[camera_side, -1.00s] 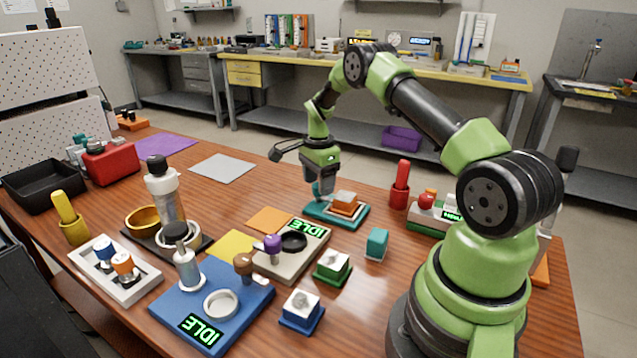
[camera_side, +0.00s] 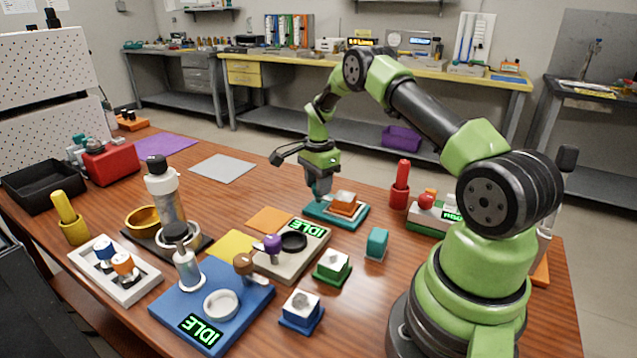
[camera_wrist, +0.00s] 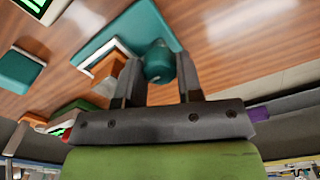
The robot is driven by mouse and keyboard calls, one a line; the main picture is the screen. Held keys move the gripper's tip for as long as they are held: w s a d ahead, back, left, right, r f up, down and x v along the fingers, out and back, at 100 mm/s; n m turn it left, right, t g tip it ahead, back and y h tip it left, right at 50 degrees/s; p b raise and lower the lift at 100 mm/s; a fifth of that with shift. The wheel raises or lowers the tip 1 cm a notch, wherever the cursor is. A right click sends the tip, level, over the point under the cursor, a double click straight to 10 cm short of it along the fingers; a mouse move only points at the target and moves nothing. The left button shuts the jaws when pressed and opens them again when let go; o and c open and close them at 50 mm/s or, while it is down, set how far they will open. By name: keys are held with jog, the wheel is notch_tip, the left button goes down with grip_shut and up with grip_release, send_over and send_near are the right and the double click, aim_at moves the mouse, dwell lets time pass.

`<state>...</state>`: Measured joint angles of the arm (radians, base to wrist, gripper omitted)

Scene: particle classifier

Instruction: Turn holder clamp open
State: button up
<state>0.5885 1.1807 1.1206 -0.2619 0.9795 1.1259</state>
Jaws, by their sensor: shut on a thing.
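The holder is a teal base (camera_side: 318,214) with an orange and white block (camera_side: 344,203) on it, standing toward the back right of the table. Its clamp is a small teal knob (camera_wrist: 158,62), which sits between my fingers in the wrist view. My gripper (camera_side: 318,196) points down over the left part of the teal base and is shut on the knob. In the side view my fingers mostly hide the knob. I cannot tell from these frames how far the clamp is turned.
A teal block (camera_side: 377,243) and a green-based block (camera_side: 332,266) stand in front of the holder. A red cylinder (camera_side: 399,185) stands to its right. A beige IDLE device (camera_side: 290,262) is at the front left. The table behind the holder looks clear.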

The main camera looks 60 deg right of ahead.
jog(key=n, duration=1.3)
jog(key=shift+n, duration=2.1)
jog(key=o, duration=0.9)
